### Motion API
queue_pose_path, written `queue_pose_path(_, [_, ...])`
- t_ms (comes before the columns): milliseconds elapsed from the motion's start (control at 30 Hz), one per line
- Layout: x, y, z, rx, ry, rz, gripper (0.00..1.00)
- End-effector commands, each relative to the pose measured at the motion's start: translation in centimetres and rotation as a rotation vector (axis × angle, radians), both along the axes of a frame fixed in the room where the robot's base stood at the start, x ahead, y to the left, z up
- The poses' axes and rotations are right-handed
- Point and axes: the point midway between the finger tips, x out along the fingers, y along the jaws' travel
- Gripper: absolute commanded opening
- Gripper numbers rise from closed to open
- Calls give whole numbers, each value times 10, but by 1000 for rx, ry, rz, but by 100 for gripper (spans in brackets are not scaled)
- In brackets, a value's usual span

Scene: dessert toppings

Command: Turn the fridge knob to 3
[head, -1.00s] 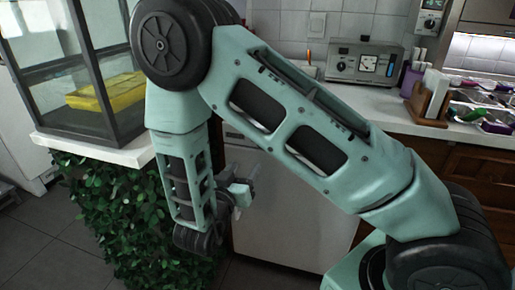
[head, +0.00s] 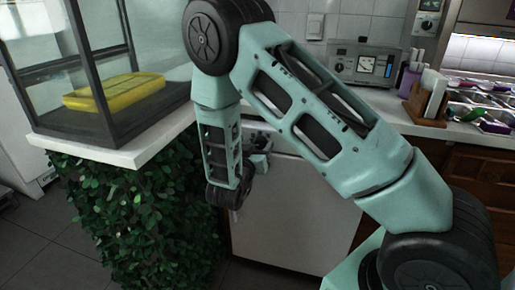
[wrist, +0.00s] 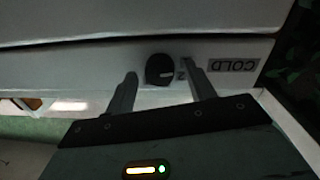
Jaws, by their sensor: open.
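In the head view my gripper (head: 258,152) is at the upper front of the white fridge (head: 290,215), and my arm hides the knob.
A leafy green planter (head: 145,215) with a white ledge stands close left of my arm. A glass case with a yellow tray (head: 115,92) sits on it. A control box (head: 365,62) and topping trays (head: 480,105) are on the counter. Dark floor is clear at lower left.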

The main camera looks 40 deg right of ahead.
Motion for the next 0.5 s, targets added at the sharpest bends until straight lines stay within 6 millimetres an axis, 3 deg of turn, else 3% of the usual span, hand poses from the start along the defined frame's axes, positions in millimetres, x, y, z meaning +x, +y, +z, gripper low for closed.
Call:
queue_pose_path(67, [0, 0, 0, 0, 0, 0, 54])
queue_pose_path(200, [0, 0, 0, 0, 0, 0, 16])
queue_pose_path(233, [0, 0, 0, 0, 0, 0, 10])
queue_pose_path(500, [0, 0, 0, 9, -12, 0, 10])
